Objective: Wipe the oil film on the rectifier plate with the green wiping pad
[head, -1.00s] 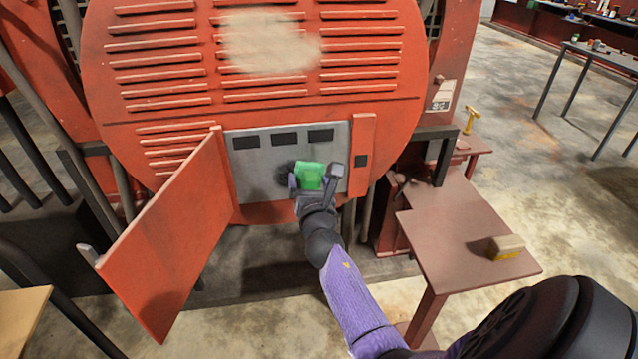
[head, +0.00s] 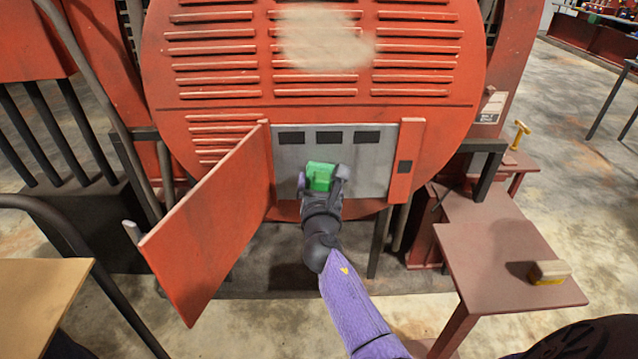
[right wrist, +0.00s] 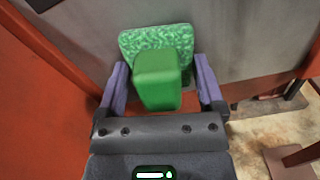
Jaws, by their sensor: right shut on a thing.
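The green wiping pad (head: 320,175) is in my right gripper (head: 322,181), in front of the grey rectifier plate (head: 368,172). The gripper is shut on the pad's green block handle, which shows between the purple fingers in the right wrist view (right wrist: 158,82). The pad's speckled face part (right wrist: 157,42) lies at or against the plate; I cannot tell if it touches. No dark oil film shows on the bare parts of the plate; the area behind the pad and gripper is hidden. My left gripper is not in view.
An open red door (head: 212,222) stands out left of the plate. A red post (head: 405,160) borders the plate on the right. A brown side table (head: 500,262) with a tan and yellow block (head: 549,271) stands at right. A wooden tabletop (head: 38,295) is at lower left.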

